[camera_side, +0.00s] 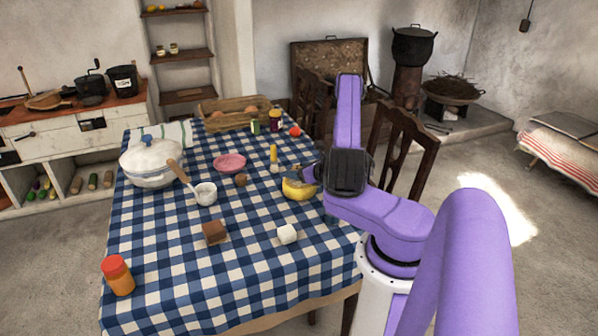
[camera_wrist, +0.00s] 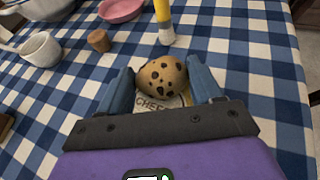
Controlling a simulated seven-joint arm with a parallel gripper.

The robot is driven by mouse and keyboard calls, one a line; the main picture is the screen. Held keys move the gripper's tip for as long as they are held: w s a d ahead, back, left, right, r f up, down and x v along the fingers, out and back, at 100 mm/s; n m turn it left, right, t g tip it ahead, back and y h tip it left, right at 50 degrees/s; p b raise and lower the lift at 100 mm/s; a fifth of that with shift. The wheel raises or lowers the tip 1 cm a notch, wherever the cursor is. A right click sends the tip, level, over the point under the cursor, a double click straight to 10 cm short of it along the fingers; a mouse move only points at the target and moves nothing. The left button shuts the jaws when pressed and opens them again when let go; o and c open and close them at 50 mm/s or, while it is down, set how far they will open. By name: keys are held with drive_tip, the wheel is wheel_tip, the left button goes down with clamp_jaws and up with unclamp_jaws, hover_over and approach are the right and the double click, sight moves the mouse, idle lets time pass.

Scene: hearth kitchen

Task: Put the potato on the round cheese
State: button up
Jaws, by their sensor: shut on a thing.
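The potato (camera_wrist: 162,76), speckled brown with dark spots, is between the two blue fingers of my gripper (camera_wrist: 164,88) in the wrist view. My gripper is shut on it. The round cheese (camera_wrist: 160,101) shows as a pale surface with part of a printed label just below the potato. In the side view the yellow cheese (camera_side: 297,191) lies near the table's right edge. My gripper (camera_side: 311,174) is right at it, and I cannot make out the potato there. Whether the potato touches the cheese cannot be told.
A yellow-handled brush (camera_side: 274,158), a cork-like brown piece (camera_side: 240,180) and a pink plate (camera_side: 230,162) are behind and left. A white cube (camera_side: 287,234) and brown block (camera_side: 214,232) are nearer. A white pot (camera_side: 148,164) stands left. Chairs (camera_side: 402,140) stand behind the table.

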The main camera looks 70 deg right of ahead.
drive_tip(key=shift+f, duration=0.1)
drive_tip(key=o, duration=1.1)
